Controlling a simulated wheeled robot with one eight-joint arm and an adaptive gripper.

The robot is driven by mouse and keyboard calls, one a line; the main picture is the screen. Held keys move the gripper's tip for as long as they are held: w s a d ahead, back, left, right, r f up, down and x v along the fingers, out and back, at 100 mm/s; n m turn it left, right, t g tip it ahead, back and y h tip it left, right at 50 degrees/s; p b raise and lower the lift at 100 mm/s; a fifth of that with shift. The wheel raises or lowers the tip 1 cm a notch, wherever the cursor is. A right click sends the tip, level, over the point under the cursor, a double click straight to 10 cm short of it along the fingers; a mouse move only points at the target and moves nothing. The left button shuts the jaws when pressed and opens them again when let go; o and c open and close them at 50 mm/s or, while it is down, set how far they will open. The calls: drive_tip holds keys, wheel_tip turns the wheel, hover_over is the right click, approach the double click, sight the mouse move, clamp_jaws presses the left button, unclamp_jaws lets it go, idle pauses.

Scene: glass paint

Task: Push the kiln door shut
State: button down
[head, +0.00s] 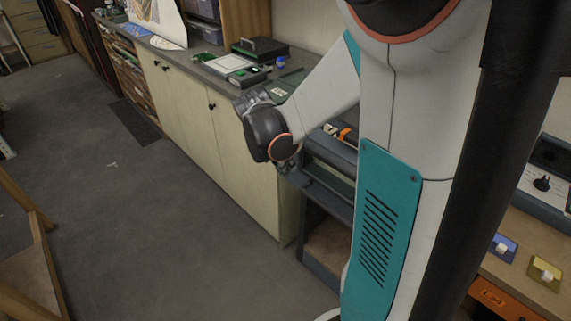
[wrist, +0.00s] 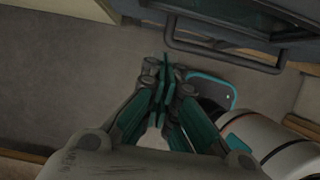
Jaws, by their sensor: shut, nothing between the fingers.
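The blue-grey kiln (head: 335,182) stands at the end of the cabinet run in the head view, partly hidden behind my arm. Its front ledge or door edge shows beside my gripper; how far the door stands open I cannot tell. In the wrist view a dark blue-grey panel, seemingly the kiln door (wrist: 235,22), fills the top right, with a bar handle (wrist: 215,62) along its near side. My gripper (wrist: 165,85) is shut and empty, its fingertips just left of and below the handle in the picture, seemingly apart from it. In the head view my wrist hides most of it.
A worktop (head: 205,65) with a black box (head: 260,47) and papers runs along the cream cabinets (head: 190,105). An orange item (head: 345,133) shows at the kiln. A bench with a dial panel (head: 540,205) is at right.

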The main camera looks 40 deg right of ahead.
sight(325, 173)
drive_tip(key=shift+w+d+f+b, duration=0.15)
drive_tip(key=shift+d+f+b, duration=0.7)
drive_tip(key=shift+d+f, duration=0.85)
drive_tip(key=shift+w+d+f+b, duration=0.15)
drive_tip(key=shift+d+f+b, duration=0.65)
drive_tip(key=shift+d+f, duration=0.8)
drive_tip(key=d, duration=0.7)
drive_tip(key=shift+w, duration=0.3)
drive_tip(key=shift+r, duration=0.1)
